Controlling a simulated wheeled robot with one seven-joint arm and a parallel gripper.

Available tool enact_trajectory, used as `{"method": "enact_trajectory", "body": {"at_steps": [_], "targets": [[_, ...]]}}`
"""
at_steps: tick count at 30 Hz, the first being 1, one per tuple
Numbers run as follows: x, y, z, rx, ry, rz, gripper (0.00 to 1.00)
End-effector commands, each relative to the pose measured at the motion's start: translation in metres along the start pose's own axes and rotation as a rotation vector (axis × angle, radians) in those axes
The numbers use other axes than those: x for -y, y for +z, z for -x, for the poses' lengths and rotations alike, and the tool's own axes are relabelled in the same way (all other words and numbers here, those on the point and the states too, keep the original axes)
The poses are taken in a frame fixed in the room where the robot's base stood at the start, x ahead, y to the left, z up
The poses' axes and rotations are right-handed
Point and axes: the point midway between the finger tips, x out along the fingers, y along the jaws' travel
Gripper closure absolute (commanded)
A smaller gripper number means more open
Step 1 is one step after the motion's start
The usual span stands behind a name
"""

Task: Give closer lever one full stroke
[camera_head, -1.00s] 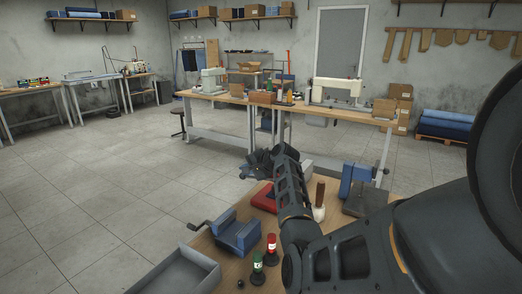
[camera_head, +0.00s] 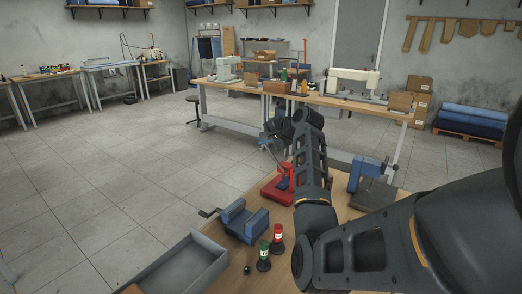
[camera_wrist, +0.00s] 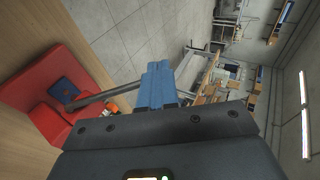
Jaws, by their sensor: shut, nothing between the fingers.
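A red device (camera_head: 275,190) with a blue part on it stands at the far edge of the wooden bench, just left of my forearm. A thin grey lever (camera_head: 268,150) rises from it towards my gripper (camera_head: 276,130). In the wrist view the red device (camera_wrist: 30,92) is at left, and the lever (camera_wrist: 95,97) runs from it to the shut blue fingers (camera_wrist: 158,85). The lever's end is hidden there, so I cannot tell whether they touch. My gripper is empty, above the device.
A blue clamp-like tool (camera_head: 366,175) stands right of my arm. Open floor lies left.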

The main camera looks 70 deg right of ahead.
Motion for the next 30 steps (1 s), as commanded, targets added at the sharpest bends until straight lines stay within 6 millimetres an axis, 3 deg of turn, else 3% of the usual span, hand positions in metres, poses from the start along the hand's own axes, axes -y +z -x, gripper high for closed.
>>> {"method": "enact_trajectory", "body": {"at_steps": [8,30], "targets": [[0.010,-0.001,0.017,-0.002,0.000,-0.001,1.00],[0.010,-0.001,0.017,-0.002,0.001,-0.002,1.00]]}}
